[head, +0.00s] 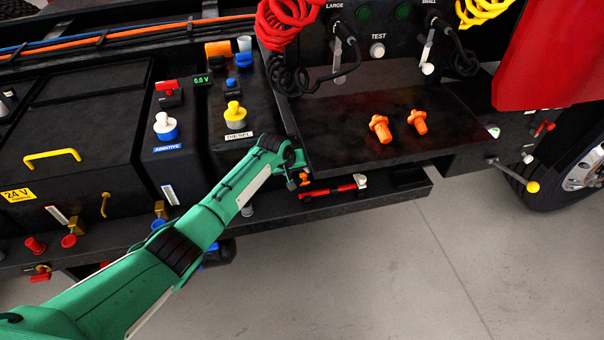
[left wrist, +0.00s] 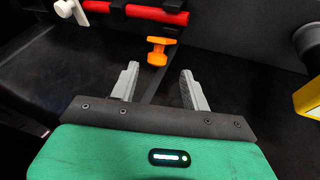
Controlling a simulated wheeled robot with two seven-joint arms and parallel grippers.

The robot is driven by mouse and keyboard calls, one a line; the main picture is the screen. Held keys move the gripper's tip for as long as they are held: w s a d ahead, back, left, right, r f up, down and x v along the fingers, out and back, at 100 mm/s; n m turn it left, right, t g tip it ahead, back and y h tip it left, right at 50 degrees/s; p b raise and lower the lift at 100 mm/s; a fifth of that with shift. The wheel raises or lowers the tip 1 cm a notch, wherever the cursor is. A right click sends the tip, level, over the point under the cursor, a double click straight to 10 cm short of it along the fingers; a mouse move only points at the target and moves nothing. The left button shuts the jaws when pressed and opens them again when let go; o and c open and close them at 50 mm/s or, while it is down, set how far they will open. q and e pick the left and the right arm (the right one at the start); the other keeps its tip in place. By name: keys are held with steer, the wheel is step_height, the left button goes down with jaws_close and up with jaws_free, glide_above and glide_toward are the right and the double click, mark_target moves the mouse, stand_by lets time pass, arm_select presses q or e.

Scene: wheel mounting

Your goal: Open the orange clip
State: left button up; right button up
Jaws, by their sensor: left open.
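The orange clip (left wrist: 158,50) shows in the left wrist view as a small piece with a wide top and base, beside a red bar and a dark strap. In the head view, a small orange piece (head: 304,180) at the left end of the red bar looks like the same clip, partly hidden by my arm. My left gripper (left wrist: 159,70) is open and empty, its two grey fingers pointing towards the clip, which lies just beyond and between the tips, apart from them. In the head view the left gripper (head: 292,182) is small and mostly hidden. My right gripper is out of view.
The red bar (head: 335,188) with a white end lies on the low dark ledge (head: 395,190). Two orange fittings (head: 380,128) (head: 418,121) lie on the dark shelf (head: 345,145) above. A yellow part (left wrist: 308,98) stands at the right in the left wrist view.

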mark_target(302, 174)
arm_select(q)
steer(key=x, duration=0.3)
steer(key=shift+w+d+f, duration=0.2)
steer(key=shift+w+d, duration=0.05)
steer(key=shift+w, duration=0.05)
steer(key=shift+b+x, duration=0.4)
steer(key=shift+x, duration=0.4)
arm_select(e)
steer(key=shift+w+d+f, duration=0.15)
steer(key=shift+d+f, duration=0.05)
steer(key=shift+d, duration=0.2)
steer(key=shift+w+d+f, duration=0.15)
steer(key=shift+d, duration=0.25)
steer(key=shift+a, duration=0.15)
arm_select(q)
steer(key=shift+c, duration=1.1)
steer(key=c, duration=0.8)
steer(key=shift+w+a+f+g+b, duration=0.2)
steer(key=shift+w+g+b, duration=0.2)
steer(key=shift+b, duration=0.7)
steer(key=shift+r+g+b, duration=0.15)
steer(key=shift+g+b, duration=0.15)
steer(key=shift+b, duration=0.15)
steer(key=shift+r, duration=0.1)
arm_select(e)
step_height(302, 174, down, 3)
